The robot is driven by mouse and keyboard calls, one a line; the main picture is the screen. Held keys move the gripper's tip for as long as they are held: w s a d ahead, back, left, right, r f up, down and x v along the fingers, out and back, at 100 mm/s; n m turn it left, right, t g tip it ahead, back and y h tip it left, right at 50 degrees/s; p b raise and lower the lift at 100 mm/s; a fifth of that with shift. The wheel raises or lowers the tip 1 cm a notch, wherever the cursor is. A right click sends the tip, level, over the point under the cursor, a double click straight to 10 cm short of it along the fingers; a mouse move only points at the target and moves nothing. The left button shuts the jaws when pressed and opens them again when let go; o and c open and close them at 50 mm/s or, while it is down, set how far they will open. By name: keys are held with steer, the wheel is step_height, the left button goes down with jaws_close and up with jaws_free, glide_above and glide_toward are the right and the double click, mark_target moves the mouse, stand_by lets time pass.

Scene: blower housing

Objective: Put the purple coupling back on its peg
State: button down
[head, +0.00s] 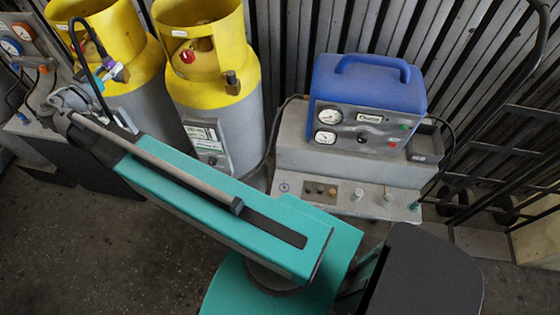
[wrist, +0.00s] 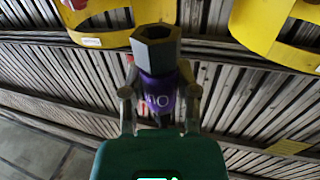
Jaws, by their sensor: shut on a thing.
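The purple coupling (wrist: 160,92) has a grey hexagonal end and pale lettering on its side. My gripper (wrist: 160,100) is shut on it, one finger on each side, with the hex end pointing away from my wrist. In the head view my gripper (head: 108,72) is at the upper left, in front of the left yellow-topped cylinder, and a small purple part of the coupling (head: 109,62) shows there. Several short pegs or fittings stand on the grey ledge (head: 300,204) below the blue unit; one is a pale peg (head: 357,195). I cannot tell which peg belongs to the coupling.
Two yellow-topped cylinders (head: 212,100) stand at the left and centre. The blue gauge unit (head: 365,100) sits on the grey console, with a hose on each side. A hand truck (head: 500,150) stands at the right. A gauge panel (head: 15,40) is at the far left.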

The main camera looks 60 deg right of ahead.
step_height(320, 180, down, 12)
steer(key=b, duration=1)
steer(key=shift+r, duration=0.15)
steer(key=shift+s+a, duration=0.1)
steer(key=shift+s, duration=0.05)
